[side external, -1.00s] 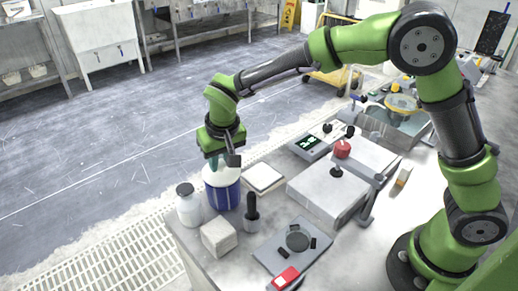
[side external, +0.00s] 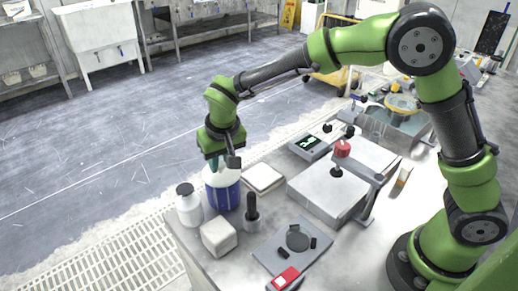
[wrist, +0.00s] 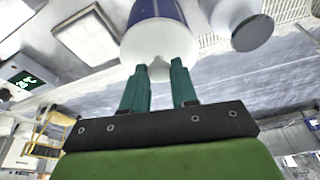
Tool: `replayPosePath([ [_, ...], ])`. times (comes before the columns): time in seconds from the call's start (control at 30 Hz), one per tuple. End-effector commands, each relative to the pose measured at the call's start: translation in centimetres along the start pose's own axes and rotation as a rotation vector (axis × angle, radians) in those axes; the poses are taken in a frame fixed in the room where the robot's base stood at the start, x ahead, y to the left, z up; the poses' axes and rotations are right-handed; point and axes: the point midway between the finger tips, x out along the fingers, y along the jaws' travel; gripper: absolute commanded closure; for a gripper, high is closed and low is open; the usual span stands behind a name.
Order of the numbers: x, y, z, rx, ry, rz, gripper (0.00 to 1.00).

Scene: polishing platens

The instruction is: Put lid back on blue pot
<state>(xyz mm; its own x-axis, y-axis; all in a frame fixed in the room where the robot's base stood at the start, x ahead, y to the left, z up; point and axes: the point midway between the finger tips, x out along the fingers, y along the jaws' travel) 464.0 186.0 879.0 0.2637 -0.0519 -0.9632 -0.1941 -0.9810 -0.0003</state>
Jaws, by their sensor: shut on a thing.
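The blue pot (side external: 224,196) stands upright at the bench's far left corner, with a blue body and a white upper part. My gripper (side external: 216,165) is directly above it, pointing down. In the wrist view, my gripper (wrist: 159,85) has its two teal fingers on either side of a small pale knob on the white lid (wrist: 158,42), and it is shut on the lid. The pot's blue side (wrist: 157,9) shows just beyond the lid. The lid is at the pot's top; I cannot tell whether it rests fully on the rim.
A white bottle (side external: 188,208) stands close left of the pot. A white block (side external: 219,237) and a dark-topped bottle (side external: 251,212) stand in front. A flat white tile (side external: 264,177) lies to the right, before a grey machine (side external: 326,196).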

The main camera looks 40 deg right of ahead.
Motion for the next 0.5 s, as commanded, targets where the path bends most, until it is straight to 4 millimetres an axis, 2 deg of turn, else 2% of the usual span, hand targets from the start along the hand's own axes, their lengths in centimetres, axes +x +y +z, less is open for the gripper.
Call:
replayPosePath([
  [0.23, 0.01, 0.0, 0.01, 0.0, 0.0, 0.0, 1.0],
  [0.27, 0.01, 0.0, 0.01, 0.0, 0.0, 0.0, 0.69],
  [0.43, 0.01, 0.0, 0.01, 0.0, 0.0, 0.0, 0.43],
  [0.5, 0.0, 0.0, 0.0, 0.0, 0.0, 0.0, 0.42],
])
